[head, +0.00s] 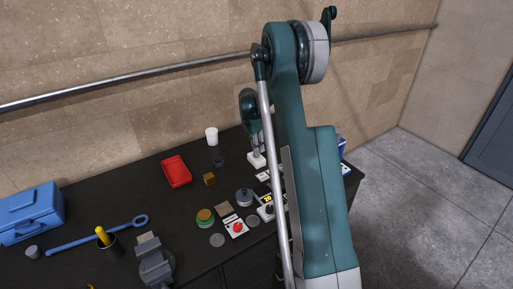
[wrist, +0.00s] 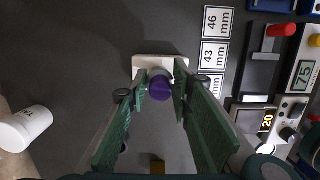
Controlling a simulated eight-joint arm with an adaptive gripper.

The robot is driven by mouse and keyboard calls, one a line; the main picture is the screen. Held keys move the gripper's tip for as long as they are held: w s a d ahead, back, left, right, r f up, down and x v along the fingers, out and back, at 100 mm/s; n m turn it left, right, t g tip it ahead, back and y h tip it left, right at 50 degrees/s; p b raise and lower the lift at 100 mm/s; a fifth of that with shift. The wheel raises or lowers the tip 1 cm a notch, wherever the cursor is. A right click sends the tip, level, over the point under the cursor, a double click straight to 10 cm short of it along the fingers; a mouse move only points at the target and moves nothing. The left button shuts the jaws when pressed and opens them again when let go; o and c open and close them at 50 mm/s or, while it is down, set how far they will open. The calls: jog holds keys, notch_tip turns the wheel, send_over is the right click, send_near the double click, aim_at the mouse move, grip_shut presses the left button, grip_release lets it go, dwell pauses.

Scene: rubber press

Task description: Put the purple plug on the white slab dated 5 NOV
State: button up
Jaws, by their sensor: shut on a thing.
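The purple plug (wrist: 159,90) is between the green fingers of my gripper (wrist: 160,84) in the wrist view, and the gripper is shut on it. A white slab (wrist: 177,62) lies just beyond and partly behind the plug. I cannot tell whether the plug touches the slab, and no date is readable on it. In the head view my gripper (head: 255,142) points down over the white slab (head: 254,159) on the dark bench. The plug's purple cannot be made out there.
Cards marked 46 mm (wrist: 216,22) and 43 mm (wrist: 213,55) lie right of the slab. A white cup (wrist: 24,128) is at the left of the wrist view. A red tray (head: 176,171), a brown cube (head: 209,179) and a vise (head: 155,262) stand on the bench.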

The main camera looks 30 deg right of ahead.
jog(key=shift+f, duration=0.1)
jog(key=o, duration=0.9)
jog(key=r, duration=0.4)
jog(key=a+r, duration=0.1)
jog(key=r, duration=0.7)
jog(key=shift+a+r, duration=0.1)
jog(key=shift+a, duration=0.3)
